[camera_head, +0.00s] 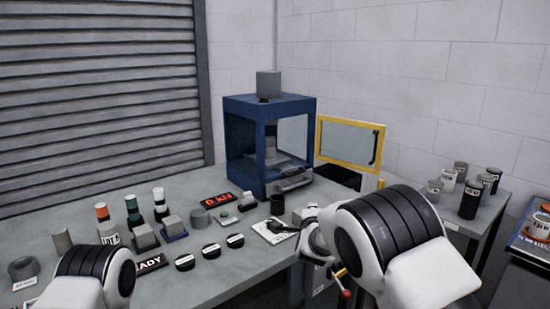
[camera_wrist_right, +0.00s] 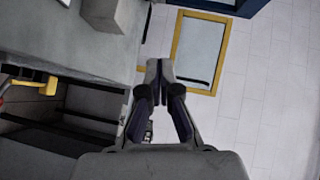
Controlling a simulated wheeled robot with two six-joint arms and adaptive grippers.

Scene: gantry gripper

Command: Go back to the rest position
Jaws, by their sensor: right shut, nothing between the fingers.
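My right arm comes in from the lower right in the head view. Its gripper (camera_head: 283,227) is by the front right part of the grey bench, partly hidden by the wrist. In the right wrist view the gripper's fingertips (camera_wrist_right: 160,68) are together, with nothing between them. Of my left arm only a white and black link shows at the lower left; the left gripper is out of the picture.
A blue press-like frame (camera_head: 243,147) stands at the back of the bench (camera_head: 215,275), its yellow-edged door (camera_head: 350,142) swung open to the right. Several cylinders, blocks and black discs cover the bench. Dark cans (camera_head: 470,199) stand on a side table at the right.

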